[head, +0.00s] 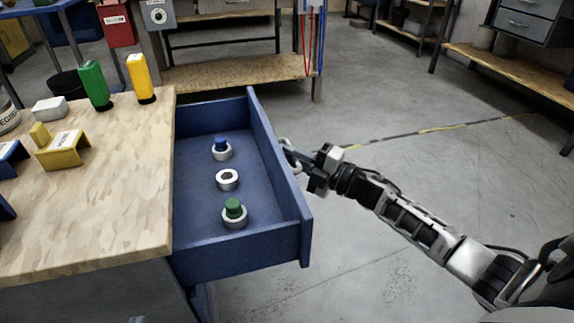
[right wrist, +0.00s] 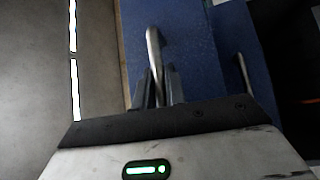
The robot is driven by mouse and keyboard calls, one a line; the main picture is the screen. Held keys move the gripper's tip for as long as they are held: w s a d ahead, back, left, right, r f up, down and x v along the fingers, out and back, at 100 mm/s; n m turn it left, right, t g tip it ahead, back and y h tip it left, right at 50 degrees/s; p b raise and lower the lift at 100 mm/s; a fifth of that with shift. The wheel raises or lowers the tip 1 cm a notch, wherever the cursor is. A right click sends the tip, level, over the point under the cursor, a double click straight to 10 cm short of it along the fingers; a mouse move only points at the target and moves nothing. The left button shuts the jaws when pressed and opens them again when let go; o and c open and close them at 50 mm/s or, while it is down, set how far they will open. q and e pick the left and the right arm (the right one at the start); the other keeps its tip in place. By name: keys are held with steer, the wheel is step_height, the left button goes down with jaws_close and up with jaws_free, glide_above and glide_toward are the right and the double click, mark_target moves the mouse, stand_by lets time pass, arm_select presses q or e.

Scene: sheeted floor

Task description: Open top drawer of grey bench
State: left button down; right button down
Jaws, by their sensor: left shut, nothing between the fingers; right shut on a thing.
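The blue top drawer (head: 258,95) of the bench with the wooden top (head: 110,200) stands pulled well out to the right, its inside exposed. In it lie a ring with a blue piece (head: 221,149), a bare pale ring (head: 228,180) and a ring with a green piece (head: 234,215). My right gripper (head: 294,158) is at the outside of the drawer front, shut on the metal handle. In the right wrist view the handle (right wrist: 153,45) runs between the fingers (right wrist: 158,88), against the blue front. My left gripper is not in view.
A second handle (right wrist: 243,75) shows on another blue front in the right wrist view.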

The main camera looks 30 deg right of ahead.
arm_select(q)
steer(key=shift+w+d+r+n+t+h+b, duration=0.25)
steer(key=shift+d+r+n+t+h+b, duration=0.25)
steer(key=shift+b, duration=0.55)
arm_select(e)
steer(key=s+d, duration=0.2)
steer(key=d, duration=0.8)
steer(key=shift+s+d, duration=0.15)
steer(key=shift+d, duration=0.2)
arm_select(q)
steer(key=shift+d+r, duration=0.1)
arm_select(e)
steer(key=c, duration=1.5)
jaws_free()
steer(key=shift+o, duration=0.2)
arm_select(q)
steer(key=shift+g, duration=0.3)
arm_select(e)
steer(key=shift+s, duration=0.1)
arm_select(q)
steer(key=p, duration=0.1)
steer(key=a+f+m+p, duration=0.1)
steer(key=p, duration=0.1)
steer(key=shift+s+f+g+y, duration=0.15)
steer(key=shift+s+g+y, duration=0.1)
steer(key=shift+g+y, duration=0.15)
arm_select(e)
steer(key=v, duration=1.5)
steer(key=shift+s+d, duration=0.2)
steer(key=shift+s, duration=0.15)
